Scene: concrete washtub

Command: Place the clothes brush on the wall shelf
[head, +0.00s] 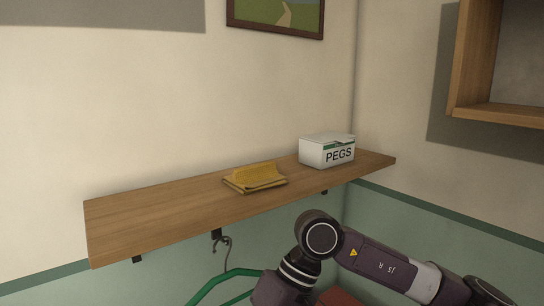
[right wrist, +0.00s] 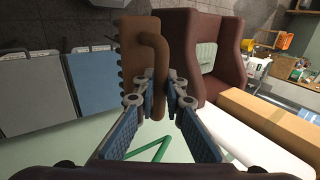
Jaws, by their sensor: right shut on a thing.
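The wooden wall shelf (head: 150,216) runs along the wall in the head view. A folded yellow cloth (head: 256,177) lies near its middle and a white box marked PEGS (head: 327,151) stands towards its right end. The clothes brush (right wrist: 132,52), brown with a bristled left edge and a curved handle, shows in the right wrist view. My right gripper (right wrist: 158,98) is shut on its handle. In the head view my right arm is below and in front of the shelf, but its gripper and the brush are not visible. My left gripper is in neither view.
The shelf's left part is bare.

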